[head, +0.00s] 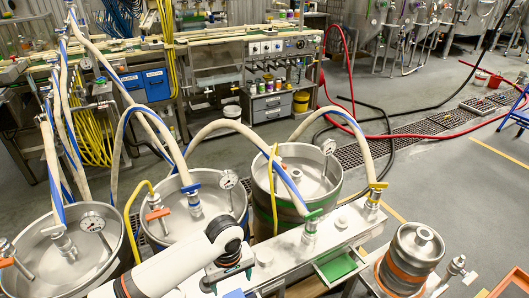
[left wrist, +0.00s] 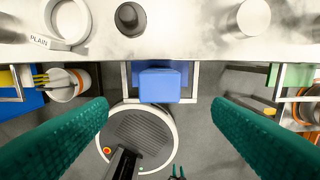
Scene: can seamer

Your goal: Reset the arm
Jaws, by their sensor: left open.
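My left arm comes in at the bottom of the head view, and my left gripper (head: 230,274) is over the near end of the metal bench (head: 275,250). In the left wrist view the two green ribbed fingers of the left gripper (left wrist: 162,138) are wide apart, with nothing between them. They point towards the bench edge (left wrist: 190,50), where a blue block (left wrist: 160,84) sits in a metal frame, apart from the fingers. The fingertips are not clear in the head view.
Steel kegs with hoses and gauges stand behind the bench: left (head: 65,262), middle (head: 210,208) and right (head: 300,180). A steel canister (head: 410,258) with an orange band stands at right. A green tray (head: 337,267) is at the bench front.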

